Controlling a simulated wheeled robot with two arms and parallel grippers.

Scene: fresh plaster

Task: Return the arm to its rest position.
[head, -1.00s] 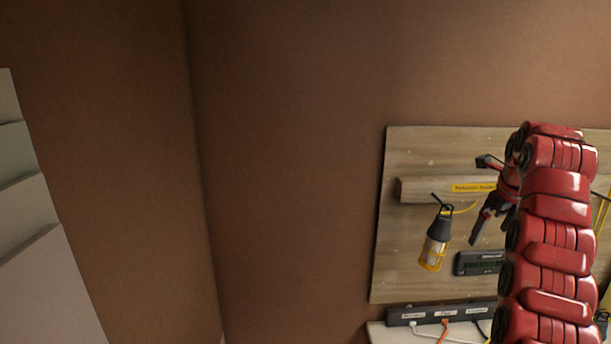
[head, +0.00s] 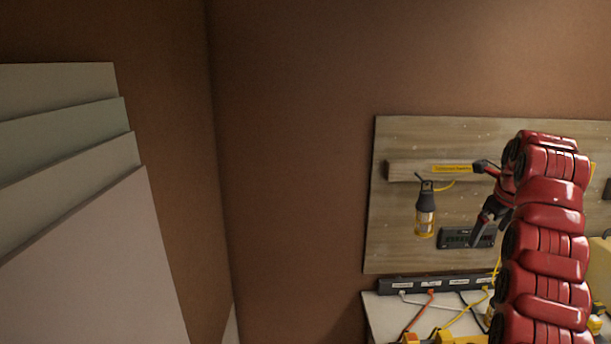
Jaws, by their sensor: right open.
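My right arm (head: 545,240) is red and segmented and rises along the right side of the head view. Its right gripper (head: 478,203) points left, with its two dark fingers spread apart, one high and one low. The gripper is open and nothing shows between the fingers. It appears in front of the wooden board on the wall; I cannot tell the gap to the board. My left arm and gripper are not in view.
A wooden board (head: 395,235) holds a hanging work lamp (head: 426,212) and a dark device (head: 455,238), partly hidden by the gripper. Below are a power strip (head: 400,284) with cables and a white tabletop (head: 382,312). Large stacked panels (head: 90,260) stand at left. The brown wall between is bare.

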